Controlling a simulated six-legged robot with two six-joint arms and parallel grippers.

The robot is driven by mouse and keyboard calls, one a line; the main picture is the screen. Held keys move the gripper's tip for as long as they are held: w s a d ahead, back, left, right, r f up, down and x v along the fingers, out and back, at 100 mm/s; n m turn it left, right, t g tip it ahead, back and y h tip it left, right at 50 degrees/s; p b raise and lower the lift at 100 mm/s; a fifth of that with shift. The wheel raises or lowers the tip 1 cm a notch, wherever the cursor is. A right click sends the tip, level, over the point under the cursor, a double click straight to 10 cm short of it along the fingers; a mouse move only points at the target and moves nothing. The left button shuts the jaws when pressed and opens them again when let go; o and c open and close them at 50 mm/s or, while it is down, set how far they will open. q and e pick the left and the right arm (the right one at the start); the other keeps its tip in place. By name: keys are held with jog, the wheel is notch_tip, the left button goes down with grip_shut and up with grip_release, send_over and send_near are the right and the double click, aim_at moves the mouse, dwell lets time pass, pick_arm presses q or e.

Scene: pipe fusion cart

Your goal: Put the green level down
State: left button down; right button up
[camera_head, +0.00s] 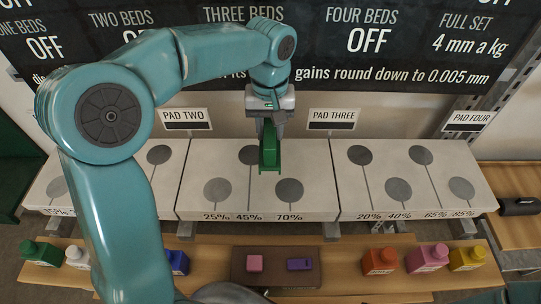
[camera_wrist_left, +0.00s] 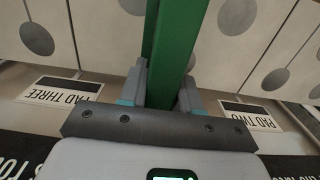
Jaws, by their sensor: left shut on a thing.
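My left gripper (camera_head: 270,122) is shut on the green level (camera_head: 269,152) in the head view. The level hangs below the fingers, above the middle white pad block (camera_head: 210,160), near its back half. Whether it touches the block I cannot tell. In the left wrist view the green level (camera_wrist_left: 178,45) runs up between the two grey fingers of my left gripper (camera_wrist_left: 160,85). The gripper covers part of the level. My right gripper is not in view.
Signs read PAD TWO (camera_head: 187,119), PAD THREE (camera_head: 333,119) and PAD FOUR (camera_head: 468,121). The blocks bear grey discs and percent marks. A front shelf holds a brown tray (camera_head: 276,279) with a pink block (camera_head: 255,263) and a purple piece (camera_head: 299,265), and several coloured bottles.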

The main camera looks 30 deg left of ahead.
pick_arm(q)
jog(key=f, duration=0.9)
jog(key=shift+s+d, duration=0.15)
jog(key=shift+s, duration=0.1)
jog(key=shift+s+f, duration=0.1)
jog(key=shift+s, duration=0.05)
jog(key=shift+w+f, duration=0.15)
jog(key=shift+w, duration=0.05)
jog(key=c, duration=0.8)
grip_release()
jog(key=shift+s, duration=0.1)
